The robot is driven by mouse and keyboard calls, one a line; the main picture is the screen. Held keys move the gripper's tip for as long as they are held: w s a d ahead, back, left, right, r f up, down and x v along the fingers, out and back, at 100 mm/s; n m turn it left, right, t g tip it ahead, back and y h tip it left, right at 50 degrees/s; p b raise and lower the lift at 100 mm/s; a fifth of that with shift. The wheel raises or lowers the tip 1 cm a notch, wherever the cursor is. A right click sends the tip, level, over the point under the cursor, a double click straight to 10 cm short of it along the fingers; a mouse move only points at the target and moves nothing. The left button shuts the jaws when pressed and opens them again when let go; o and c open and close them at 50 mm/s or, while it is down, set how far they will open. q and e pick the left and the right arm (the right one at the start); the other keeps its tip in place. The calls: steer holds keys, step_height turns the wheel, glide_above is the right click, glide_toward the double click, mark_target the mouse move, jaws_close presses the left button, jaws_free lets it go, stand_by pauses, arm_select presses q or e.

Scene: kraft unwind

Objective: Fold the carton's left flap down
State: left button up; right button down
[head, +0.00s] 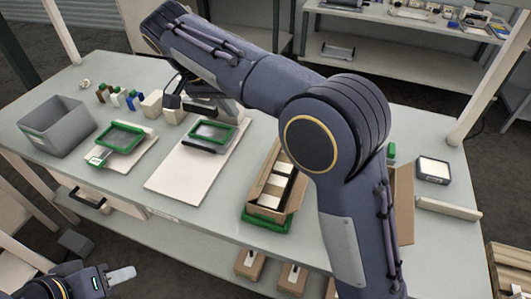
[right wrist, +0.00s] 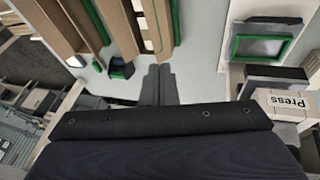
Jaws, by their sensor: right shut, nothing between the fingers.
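The brown carton (head: 258,204) stands open on a green-edged base at the middle right of the table, with black and white items inside. My right arm covers part of it in the head view, so I cannot clearly make out its left flap. A brown panel (head: 402,204) shows past the arm on the right. The carton's long cardboard panels (right wrist: 120,20) also show at the top of the right wrist view. My right gripper (right wrist: 158,86) is shut and empty, apart from the carton. My left gripper (head: 120,276) is low at the bottom left, off the table; its jaw opening is unclear.
A grey bin (head: 58,128) and a green-framed device (head: 118,138) stand on the left. Another green-framed device (head: 212,133) sits on a pale board (head: 180,180). A box marked "Press" (right wrist: 285,103) is near my right gripper. A small scale-like box (head: 433,170) stands at right.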

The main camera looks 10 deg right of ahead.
glide_toward(272, 161)
step_height(272, 161, down, 2)
steer(key=w, duration=0.2)
steer(key=d+f, duration=0.1)
steer(key=f+p, duration=0.1)
steer(key=shift+s+d+f, duration=0.55)
steer(key=shift+d+f, duration=0.1)
steer(key=shift+f, duration=0.15)
